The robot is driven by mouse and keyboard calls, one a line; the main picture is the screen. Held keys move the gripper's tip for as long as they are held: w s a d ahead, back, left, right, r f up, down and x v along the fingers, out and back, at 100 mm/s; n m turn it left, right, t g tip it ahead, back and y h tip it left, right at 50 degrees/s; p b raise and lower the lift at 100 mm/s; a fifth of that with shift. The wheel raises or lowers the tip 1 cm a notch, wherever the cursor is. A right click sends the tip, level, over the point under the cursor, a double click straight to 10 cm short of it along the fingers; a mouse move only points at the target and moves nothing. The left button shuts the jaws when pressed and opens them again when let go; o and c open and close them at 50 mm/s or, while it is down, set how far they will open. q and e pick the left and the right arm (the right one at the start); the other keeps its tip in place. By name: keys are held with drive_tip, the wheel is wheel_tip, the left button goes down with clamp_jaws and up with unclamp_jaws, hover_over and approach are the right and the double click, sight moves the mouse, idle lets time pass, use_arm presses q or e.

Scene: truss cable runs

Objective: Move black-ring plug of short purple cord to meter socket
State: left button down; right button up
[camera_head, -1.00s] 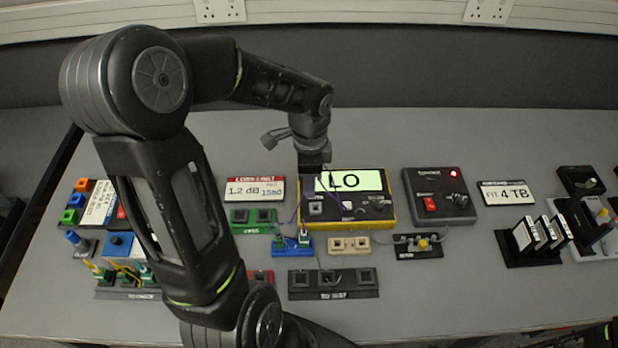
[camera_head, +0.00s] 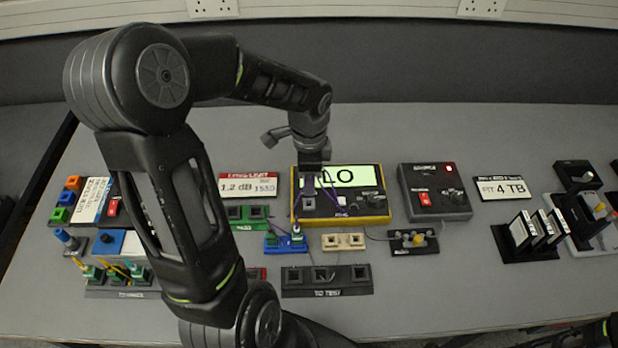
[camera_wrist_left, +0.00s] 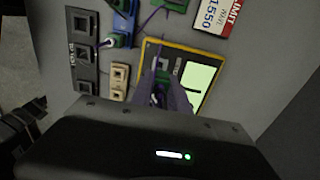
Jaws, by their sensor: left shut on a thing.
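The meter (camera_head: 378,207) is a yellow-edged box with a green screen reading LO. Its dark square socket (camera_head: 309,203) is near its left side and also shows in the left wrist view (camera_wrist_left: 163,64). My left gripper (camera_head: 314,172) is over the meter's left part, just behind the socket. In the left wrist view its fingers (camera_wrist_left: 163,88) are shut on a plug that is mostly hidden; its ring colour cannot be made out. The short purple cord (camera_head: 296,212) hangs beside the gripper and runs to a plug (camera_head: 297,232) in the blue block (camera_head: 285,248). My right gripper is not in view.
A beige socket block (camera_head: 343,242) and a black TO TEST block (camera_head: 327,281) stand in front of the meter. A grey box with a red switch (camera_head: 434,190) is to its right. A green block (camera_head: 248,215) and a sign (camera_head: 248,185) are to its left.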

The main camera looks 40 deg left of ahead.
use_arm(q)
drive_tip(key=shift+f+b, duration=1.35)
drive_tip(key=shift+f, duration=0.65)
drive_tip(key=shift+f+b, duration=0.5)
drive_tip(key=shift+f, duration=0.3)
idle(0.9)
drive_tip(key=c, duration=1.2)
unclamp_jaws()
drive_tip(key=shift+r, duration=0.15)
drive_tip(key=shift+r+p, duration=2.1)
drive_tip(key=shift+r, duration=0.35)
drive_tip(key=shift+r+p, duration=1.65)
drive_tip(key=shift+r, duration=0.35)
